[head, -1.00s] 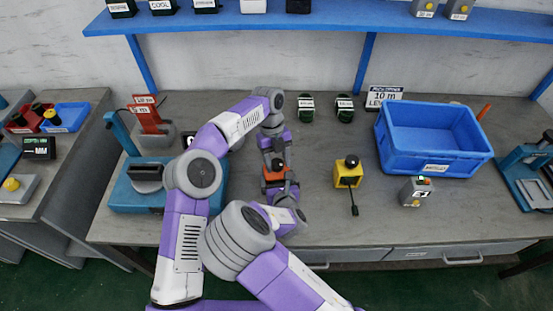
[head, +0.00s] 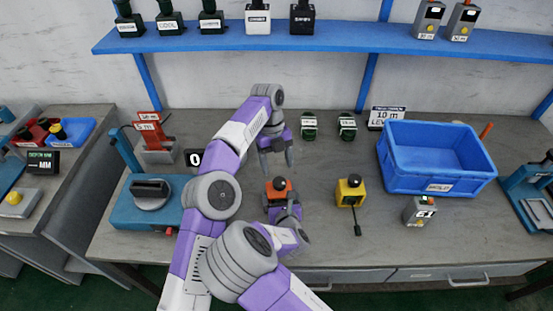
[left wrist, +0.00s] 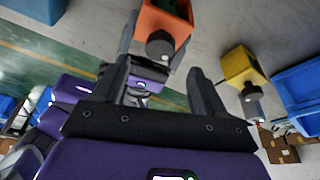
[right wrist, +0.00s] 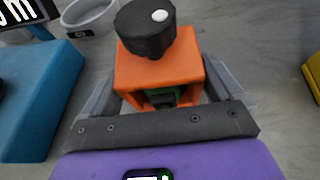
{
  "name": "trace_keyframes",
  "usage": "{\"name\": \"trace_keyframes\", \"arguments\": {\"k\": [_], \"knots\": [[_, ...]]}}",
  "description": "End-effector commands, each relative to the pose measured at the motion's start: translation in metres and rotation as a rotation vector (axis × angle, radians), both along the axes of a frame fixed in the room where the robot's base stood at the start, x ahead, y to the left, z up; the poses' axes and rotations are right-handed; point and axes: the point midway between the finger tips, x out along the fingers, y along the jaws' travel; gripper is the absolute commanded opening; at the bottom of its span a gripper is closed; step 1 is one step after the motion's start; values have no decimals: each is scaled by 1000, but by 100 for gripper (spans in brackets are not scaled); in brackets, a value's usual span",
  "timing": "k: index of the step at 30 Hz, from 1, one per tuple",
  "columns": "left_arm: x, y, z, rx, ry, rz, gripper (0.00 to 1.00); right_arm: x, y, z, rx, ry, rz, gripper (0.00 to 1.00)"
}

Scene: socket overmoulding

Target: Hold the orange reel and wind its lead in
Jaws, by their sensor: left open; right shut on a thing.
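The orange reel (head: 279,191), a boxy orange block with a black knob on top, stands on the bench left of centre. In the right wrist view the orange reel (right wrist: 150,70) sits between the fingers of my right gripper (right wrist: 158,95), which is shut on it. In the head view my right gripper (head: 283,208) is at its near side. My left gripper (head: 277,162) is open and empty, just behind the reel and apart from it. In the left wrist view the reel (left wrist: 168,15) shows beyond my open fingers (left wrist: 158,75). I cannot make out its lead.
A yellow reel (head: 350,194) with its dark lead hanging forward stands to the right. A blue machine (head: 140,215) with a display stands left. A shelf (head: 340,38) runs above.

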Motion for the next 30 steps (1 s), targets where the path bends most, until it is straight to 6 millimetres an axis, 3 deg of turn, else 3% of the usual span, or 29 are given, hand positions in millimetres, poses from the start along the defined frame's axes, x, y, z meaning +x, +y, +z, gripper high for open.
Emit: {"name": "trace_keyframes", "arguments": {"k": [9, 21, 22, 23, 30], "knots": [[2, 1, 13, -1, -1, -1, 72, -1, -1, -2, -3, 6, -1, 65], [2, 2, 13, 0, -1, 0, 72, -1, -1, -2, -3, 6, -2, 65], [2, 2, 13, 0, -1, 0, 72, -1, -1, -2, -3, 6, -2, 95], [2, 2, 13, 0, -1, 0, 72, -1, -1, -2, -3, 6, -2, 100], [2, 2, 13, 0, -1, 0, 72, -1, -1, -1, -2, 3, -1, 100]]}}
